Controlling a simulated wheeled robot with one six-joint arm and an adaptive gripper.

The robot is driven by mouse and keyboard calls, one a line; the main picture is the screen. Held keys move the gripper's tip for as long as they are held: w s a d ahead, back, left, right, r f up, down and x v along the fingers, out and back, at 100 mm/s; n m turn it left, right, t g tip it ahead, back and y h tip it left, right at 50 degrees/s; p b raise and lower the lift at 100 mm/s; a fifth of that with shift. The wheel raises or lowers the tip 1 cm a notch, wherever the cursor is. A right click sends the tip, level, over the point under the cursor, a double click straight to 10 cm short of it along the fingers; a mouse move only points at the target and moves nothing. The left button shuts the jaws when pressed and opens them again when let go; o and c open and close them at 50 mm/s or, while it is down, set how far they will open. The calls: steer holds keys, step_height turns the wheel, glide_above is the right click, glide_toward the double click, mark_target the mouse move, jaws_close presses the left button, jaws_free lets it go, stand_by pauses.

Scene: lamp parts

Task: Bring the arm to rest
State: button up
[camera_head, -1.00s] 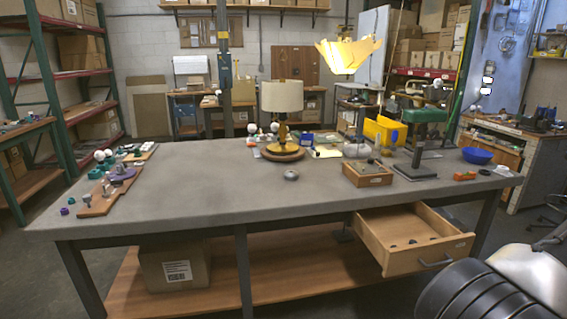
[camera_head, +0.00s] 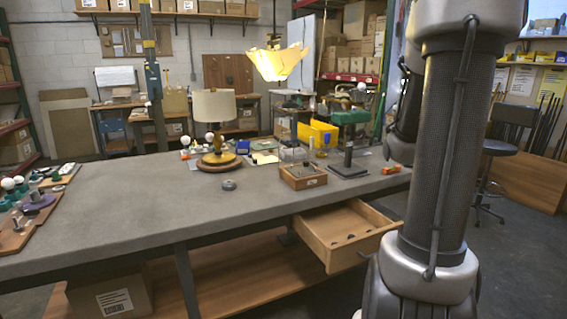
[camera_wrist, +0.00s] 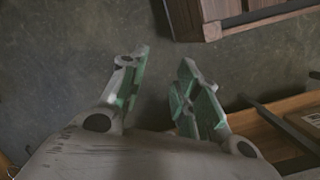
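My gripper (camera_wrist: 165,58) shows in the wrist view with its two green-padded fingers apart and nothing between them. A grey surface lies behind the fingers. In the head view my arm (camera_head: 440,150) stands upright at the right, and its gripper end is out of that picture. The arm hides part of the workbench's right side and the room behind it.
The grey workbench (camera_head: 130,215) carries a lamp (camera_head: 214,112), a small wooden box (camera_head: 303,178) and several loose parts. A drawer (camera_head: 345,238) stands open at its front, beside my arm. A wooden edge (camera_wrist: 258,20) shows in the wrist view.

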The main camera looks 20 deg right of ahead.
steer(key=w+a+r+n+t, duration=0.3)
steer(key=a+r, duration=0.5)
steer(key=a, duration=0.1)
steer(key=w+a+r+n+t, duration=0.3)
steer(key=a+r+t, duration=0.1)
steer(key=a+r, duration=0.4)
steer(key=shift+w+a+n, duration=0.2)
steer(key=shift+a+n, duration=0.2)
steer(key=shift+a, duration=0.05)
steer(key=shift+d, duration=0.15)
